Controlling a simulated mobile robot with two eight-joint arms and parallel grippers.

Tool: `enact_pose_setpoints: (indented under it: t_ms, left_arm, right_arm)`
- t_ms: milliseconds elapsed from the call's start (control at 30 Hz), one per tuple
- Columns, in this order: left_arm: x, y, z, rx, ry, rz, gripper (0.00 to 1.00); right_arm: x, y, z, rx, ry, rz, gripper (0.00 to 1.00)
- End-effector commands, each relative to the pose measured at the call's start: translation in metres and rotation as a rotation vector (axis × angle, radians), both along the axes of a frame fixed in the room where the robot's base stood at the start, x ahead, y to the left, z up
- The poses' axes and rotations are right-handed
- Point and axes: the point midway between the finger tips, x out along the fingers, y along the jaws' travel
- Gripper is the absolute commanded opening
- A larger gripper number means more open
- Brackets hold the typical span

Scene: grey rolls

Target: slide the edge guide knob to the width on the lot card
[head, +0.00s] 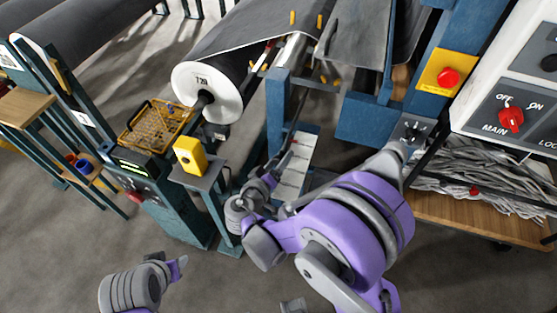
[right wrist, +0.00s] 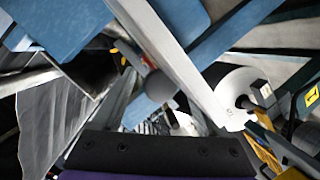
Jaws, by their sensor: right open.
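My right gripper (head: 284,157) is open beside the pale, marked strip (head: 292,178) on the blue frame, in the head view. I cannot make out the edge guide knob for certain there. A grey round part (right wrist: 160,86) on a bar in the right wrist view may be the knob; it looks free of the gripper. A small white card (head: 86,119) is on the blue post at left, its text too small to read; I cannot tell whether it is the lot card. My left gripper (head: 181,264) is at the lower left, its jaws unclear.
A grey roll (head: 201,93) with a label that looks like 720 hangs behind the frame. A yellow box (head: 190,155) stands on a small stand. A yellow wire basket (head: 158,127) is farther left. A red stop button (head: 448,77) and main switch (head: 511,119) are at right.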

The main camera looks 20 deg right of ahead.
Motion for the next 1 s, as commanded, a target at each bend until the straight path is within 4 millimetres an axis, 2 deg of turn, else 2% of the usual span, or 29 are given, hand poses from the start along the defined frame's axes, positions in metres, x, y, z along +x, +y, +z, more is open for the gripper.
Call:
enact_pose_setpoints:
  t_ms: [67, 500, 1000]
  left_arm:
    - [0.0000, 0.0000, 0.0000, 0.000, 0.000, 0.000, 0.50]
    - [-0.0001, 0.0000, 0.0000, 0.000, 0.000, 0.000, 0.50]
    - [0.0000, 0.0000, 0.0000, 0.000, 0.000, 0.000, 0.50]
  right_arm:
    - [-0.0001, 0.0002, 0.0000, 0.000, 0.000, 0.000, 0.76]
    - [-0.0001, 0.0005, 0.0000, 0.001, 0.000, 0.001, 0.00]
    - [-0.0002, 0.0007, -0.0001, 0.001, 0.000, 0.001, 0.00]
